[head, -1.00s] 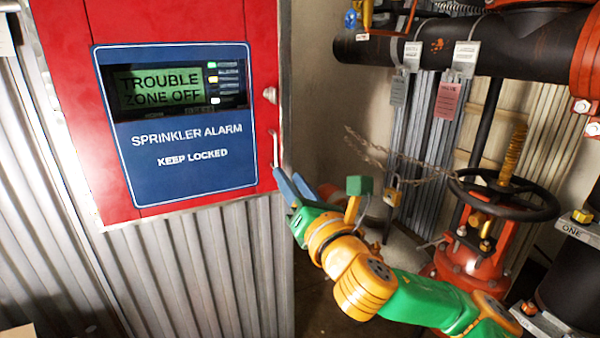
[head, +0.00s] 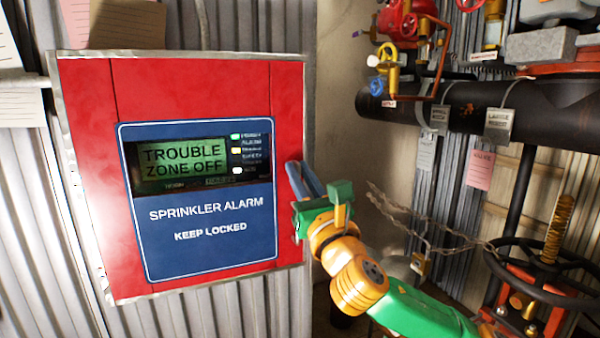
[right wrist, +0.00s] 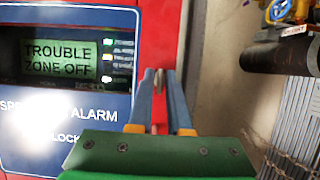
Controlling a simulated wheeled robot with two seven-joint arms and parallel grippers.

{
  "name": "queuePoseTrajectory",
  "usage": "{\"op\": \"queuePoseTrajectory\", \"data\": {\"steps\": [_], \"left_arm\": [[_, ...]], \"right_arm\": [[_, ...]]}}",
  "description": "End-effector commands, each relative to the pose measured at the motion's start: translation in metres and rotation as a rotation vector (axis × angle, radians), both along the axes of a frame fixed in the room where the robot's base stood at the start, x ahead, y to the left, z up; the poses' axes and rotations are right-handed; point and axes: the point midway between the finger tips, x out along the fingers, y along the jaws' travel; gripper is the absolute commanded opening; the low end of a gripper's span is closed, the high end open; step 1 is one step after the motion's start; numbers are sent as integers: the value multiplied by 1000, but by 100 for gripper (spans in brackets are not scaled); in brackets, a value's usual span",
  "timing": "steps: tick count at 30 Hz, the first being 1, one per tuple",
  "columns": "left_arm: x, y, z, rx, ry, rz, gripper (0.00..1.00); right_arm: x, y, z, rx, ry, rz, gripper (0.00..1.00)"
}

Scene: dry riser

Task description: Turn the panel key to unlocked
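The red alarm panel (head: 85,200) hangs on the corrugated wall at the left of the head view, its door shut. Its blue plate (head: 200,255) reads "SPRINKLER ALARM KEEP LOCKED", and the screen (head: 182,164) reads "TROUBLE ZONE OFF". My right gripper (head: 303,180) is at the panel's right edge, its two blue fingers a little apart. In the right wrist view the fingers (right wrist: 160,95) point at the red door edge, with red showing between them. The key is not clearly visible; I cannot tell whether it is between the fingertips. My left gripper is out of view.
A dark pipe (head: 470,110) with hanging tags runs across the right. Below it are a chain (head: 430,235) with a padlock and a black handwheel (head: 545,260). Paper notes (head: 22,105) are on the wall at the left. Bare wall lies just right of the panel.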

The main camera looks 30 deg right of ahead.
Motion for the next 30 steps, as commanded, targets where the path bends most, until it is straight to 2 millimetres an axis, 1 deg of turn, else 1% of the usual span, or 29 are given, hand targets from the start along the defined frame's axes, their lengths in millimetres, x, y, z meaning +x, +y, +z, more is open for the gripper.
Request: {"op": "queuePoseTrajectory", "data": {"steps": [11,16,23,30], "left_arm": [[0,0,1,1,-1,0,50],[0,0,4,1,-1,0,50],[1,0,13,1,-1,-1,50],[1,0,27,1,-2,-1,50]], "right_arm": [[0,0,0,8,-1,0,0],[0,1,1,56,-11,2,0],[0,1,2,210,-48,2,0],[1,2,3,431,-102,3,0]]}}
